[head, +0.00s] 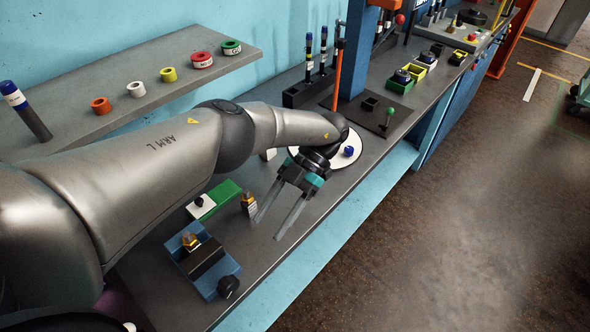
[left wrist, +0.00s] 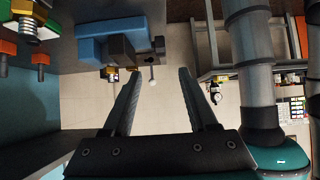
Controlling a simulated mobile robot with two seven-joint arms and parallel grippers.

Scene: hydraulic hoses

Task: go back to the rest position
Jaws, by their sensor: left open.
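My left gripper (head: 279,218) is open and empty above the front part of the grey workbench (head: 262,262). Its two long fingers also show in the left wrist view (left wrist: 160,95), spread apart with nothing between them. My left arm reaches in from the left across the bench. A brass fitting (head: 248,201) stands on the bench just left of the fingers, apart from them as far as I can tell. A blue vise (head: 200,262) with a brass fitting (head: 190,241) in it is nearer, to the left. My right gripper is not in view.
A white round plate (head: 347,150) with a blue piece lies behind the wrist. A green-and-white block (head: 217,198) lies near the vise. A rack (head: 306,92) with upright tools stands at the back. Coloured rings sit on a shelf (head: 120,88). The floor (head: 450,220) at right is clear.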

